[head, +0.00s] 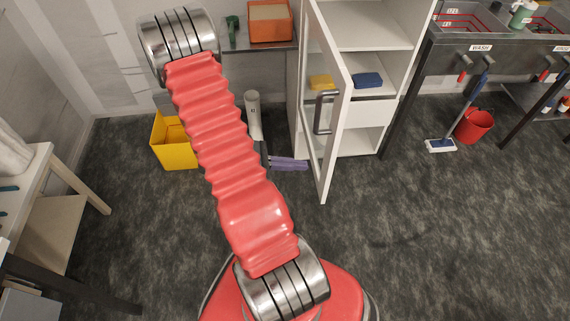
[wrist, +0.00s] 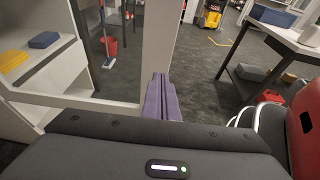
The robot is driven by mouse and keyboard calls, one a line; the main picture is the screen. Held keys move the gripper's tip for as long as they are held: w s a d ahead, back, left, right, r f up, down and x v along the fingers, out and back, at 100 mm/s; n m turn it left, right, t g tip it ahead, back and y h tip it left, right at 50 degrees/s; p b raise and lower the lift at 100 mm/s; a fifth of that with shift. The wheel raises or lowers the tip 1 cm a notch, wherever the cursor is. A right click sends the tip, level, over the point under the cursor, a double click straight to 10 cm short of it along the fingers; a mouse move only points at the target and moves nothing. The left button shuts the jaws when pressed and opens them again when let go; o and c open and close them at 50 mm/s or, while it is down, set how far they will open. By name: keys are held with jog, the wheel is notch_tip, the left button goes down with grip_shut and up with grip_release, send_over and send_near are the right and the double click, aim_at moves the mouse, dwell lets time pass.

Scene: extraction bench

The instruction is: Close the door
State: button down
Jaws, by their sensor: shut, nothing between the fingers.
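The cabinet door (head: 337,138) is a white frame with a glass pane, standing wide open and jutting into the room. Its grey bar handle (head: 319,112) shows in the head view. The white cabinet (head: 360,113) behind it has open shelves. My gripper (head: 303,165) has purple fingers, shut and empty, low and just left of the door. In the wrist view the fingers (wrist: 160,80) overlap the door's white upright (wrist: 158,45); I cannot tell whether they touch it. The handle is not visible in the wrist view.
A yellow item (head: 321,82) and a blue item (head: 367,80) lie on a cabinet shelf. A yellow bin (head: 172,150) stands at left. A red bucket (head: 475,125) and mop (head: 441,145) stand by the sink bench at right. The floor before the cabinet is clear.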

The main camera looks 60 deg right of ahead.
aim_at(327, 164)
jog(key=shift+r+x, duration=0.2)
jog(key=shift+x, duration=0.75)
jog(key=shift+r+x, duration=0.15)
jog(key=shift+x, duration=0.75)
jog(key=shift+r+x, duration=0.2)
jog(key=shift+x, duration=0.75)
jog(key=shift+s, duration=0.15)
jog(key=shift+s+d, duration=0.15)
